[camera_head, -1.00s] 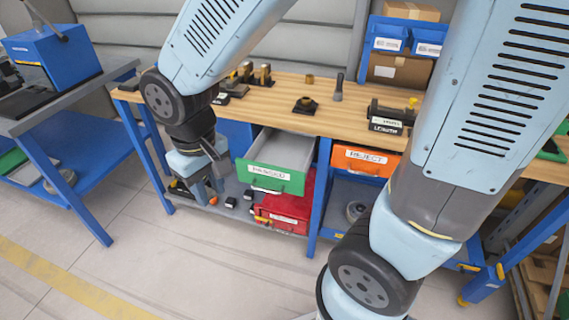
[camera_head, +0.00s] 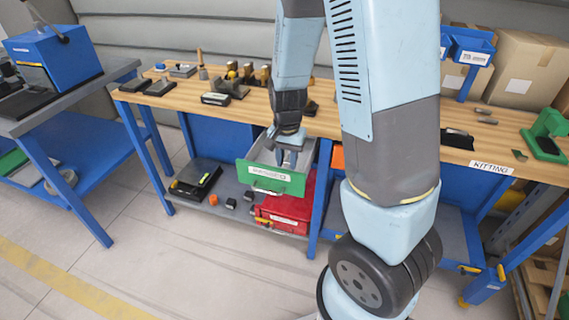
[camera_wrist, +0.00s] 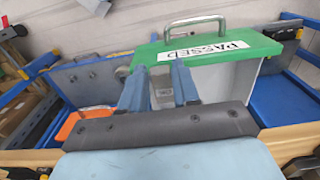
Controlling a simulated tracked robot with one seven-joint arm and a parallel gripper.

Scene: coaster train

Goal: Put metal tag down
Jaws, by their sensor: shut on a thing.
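My gripper (camera_head: 288,160) points down over the open green-fronted drawer marked PASSED (camera_head: 277,182), with its fingertips at or just inside the drawer's opening. The drawer also shows in the wrist view (camera_wrist: 232,49), with its handle at the top.
The wooden workbench (camera_head: 160,101) above carries several tools and metal parts. A red case (camera_head: 285,211) lies on the shelf below the drawer. An orange drawer (camera_head: 338,157) is mostly hidden behind my arm.

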